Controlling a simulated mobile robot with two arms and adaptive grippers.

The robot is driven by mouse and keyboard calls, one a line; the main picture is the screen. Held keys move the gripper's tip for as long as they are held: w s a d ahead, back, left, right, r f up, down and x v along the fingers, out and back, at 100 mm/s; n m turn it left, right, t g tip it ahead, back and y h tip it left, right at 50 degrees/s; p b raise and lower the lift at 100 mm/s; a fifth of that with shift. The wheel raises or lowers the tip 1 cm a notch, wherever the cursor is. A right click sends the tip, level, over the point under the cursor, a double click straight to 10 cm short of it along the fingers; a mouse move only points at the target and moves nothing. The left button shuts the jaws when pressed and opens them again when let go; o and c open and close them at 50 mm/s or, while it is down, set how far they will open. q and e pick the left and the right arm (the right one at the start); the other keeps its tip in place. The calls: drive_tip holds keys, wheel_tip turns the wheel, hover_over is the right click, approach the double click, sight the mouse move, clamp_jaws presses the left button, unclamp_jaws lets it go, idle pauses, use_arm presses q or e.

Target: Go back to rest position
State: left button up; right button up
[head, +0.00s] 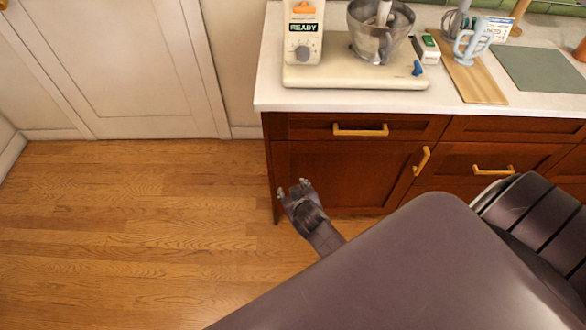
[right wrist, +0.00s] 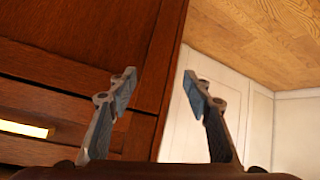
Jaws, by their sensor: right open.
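My right gripper (head: 292,187) is in front of the left end of the wooden cabinet in the head view, below the countertop. Its two fingers are apart with nothing between them. In the right wrist view the gripper (right wrist: 160,90) also shows open and empty, with the cabinet side and the white door behind it. My left gripper is in neither view.
The brown cabinet (head: 340,170) has yellow handles and shut drawers and doors. On its white countertop (head: 270,70) stand a mixer with a bowl (head: 380,35), a wooden board (head: 470,80) and a mug (head: 470,45). The wooden floor (head: 130,230) at left is clear.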

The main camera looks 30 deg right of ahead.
idle(0.4)
drive_tip(key=s+a+f+n+g+y, duration=0.1)
drive_tip(key=s+a+f+g, duration=0.2)
drive_tip(key=s+f, duration=0.9)
drive_tip(key=s+a+f+n+g+y, duration=0.2)
drive_tip(key=s+a+f+g, duration=0.1)
drive_tip(key=s+f, duration=1)
drive_tip(key=s, duration=0.5)
drive_tip(key=shift+f, duration=0.2)
drive_tip(key=s+f, duration=0.1)
drive_tip(key=s, duration=0.3)
drive_tip(key=s+f+g, duration=0.1)
drive_tip(key=s, duration=0.3)
drive_tip(key=s+d+f+g, duration=0.1)
drive_tip(key=s, duration=0.3)
drive_tip(key=shift+s+f, duration=0.2)
drive_tip(key=shift+s, duration=0.2)
drive_tip(key=shift+c, duration=0.4)
